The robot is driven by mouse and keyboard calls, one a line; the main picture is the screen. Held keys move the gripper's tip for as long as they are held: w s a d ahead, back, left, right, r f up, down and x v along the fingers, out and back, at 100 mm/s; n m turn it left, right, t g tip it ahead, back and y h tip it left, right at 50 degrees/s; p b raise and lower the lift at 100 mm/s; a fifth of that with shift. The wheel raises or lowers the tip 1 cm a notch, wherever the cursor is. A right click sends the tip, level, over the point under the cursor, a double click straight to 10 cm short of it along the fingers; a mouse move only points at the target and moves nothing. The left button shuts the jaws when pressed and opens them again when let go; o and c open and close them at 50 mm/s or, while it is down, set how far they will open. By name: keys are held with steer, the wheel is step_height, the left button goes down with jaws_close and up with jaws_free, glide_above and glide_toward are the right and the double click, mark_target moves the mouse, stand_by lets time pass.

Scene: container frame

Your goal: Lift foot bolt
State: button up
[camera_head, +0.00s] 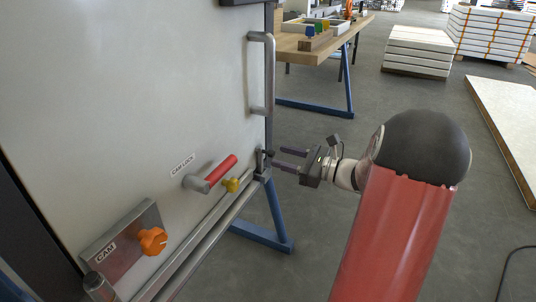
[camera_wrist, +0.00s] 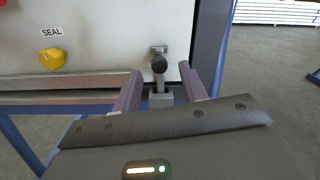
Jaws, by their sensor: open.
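The foot bolt (camera_head: 263,162) is a small metal bolt with a dark round knob at the lower right edge of the pale panel. In the wrist view the foot bolt's black knob (camera_wrist: 159,64) stands out from a grey bracket, roughly centred between the finger lines. My gripper (camera_head: 277,159) is just right of the bolt in the head view, with its two purple-grey fingers pointing at it. The fingers are apart with nothing held between them. In the wrist view my gripper (camera_wrist: 160,72) has one finger on each side of the bolt; whether they touch it cannot be told.
The panel (camera_head: 130,90) carries a vertical grey handle (camera_head: 270,75), a red cam lock lever (camera_head: 222,168), a yellow seal knob (camera_head: 231,185) and an orange cam knob (camera_head: 153,241). A metal rail runs below.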

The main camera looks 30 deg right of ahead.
mark_target(274, 154)
steer(key=shift+x, duration=2.15)
jaws_close()
